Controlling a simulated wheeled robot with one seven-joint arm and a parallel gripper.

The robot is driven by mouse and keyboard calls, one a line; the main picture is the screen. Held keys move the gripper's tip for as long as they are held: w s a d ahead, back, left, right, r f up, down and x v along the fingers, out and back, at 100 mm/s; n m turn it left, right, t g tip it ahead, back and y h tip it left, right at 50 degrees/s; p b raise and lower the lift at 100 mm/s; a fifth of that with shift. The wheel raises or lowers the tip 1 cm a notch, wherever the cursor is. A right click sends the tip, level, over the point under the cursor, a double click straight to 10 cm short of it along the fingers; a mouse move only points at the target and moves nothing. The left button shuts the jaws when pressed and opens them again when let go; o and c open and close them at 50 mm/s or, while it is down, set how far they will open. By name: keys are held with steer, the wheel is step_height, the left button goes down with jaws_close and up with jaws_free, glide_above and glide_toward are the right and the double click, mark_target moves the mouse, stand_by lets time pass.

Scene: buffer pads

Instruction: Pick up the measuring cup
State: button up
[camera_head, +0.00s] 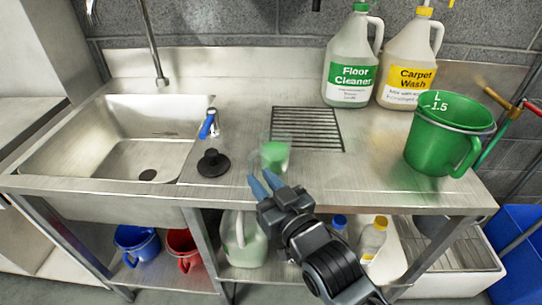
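A small clear cup with green in its lower part (275,154) stands upright on the steel counter, in front of the drain grate. A larger green jug (440,137) marked "1.5 L", with a handle on its right, stands at the counter's right end. Either could be the measuring cup by looks. My gripper (259,175) is at the counter's front edge, just in front of and slightly left of the small cup. Its two blue fingers are a little apart with nothing seen between them. They look apart from the cup.
A black sink plug (212,162) and a blue-handled tool (209,124) are left of the small cup, beside the sink (118,137). Floor cleaner (350,60) and carpet wash (408,62) jugs stand at the back. The drain grate (307,128) is clear. Buckets and bottles sit below.

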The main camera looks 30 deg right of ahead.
mark_target(252, 169)
steer(key=shift+w+r+p, duration=0.2)
steer(key=shift+w+p, duration=0.25)
steer(key=shift+w, duration=2.95)
jaws_close()
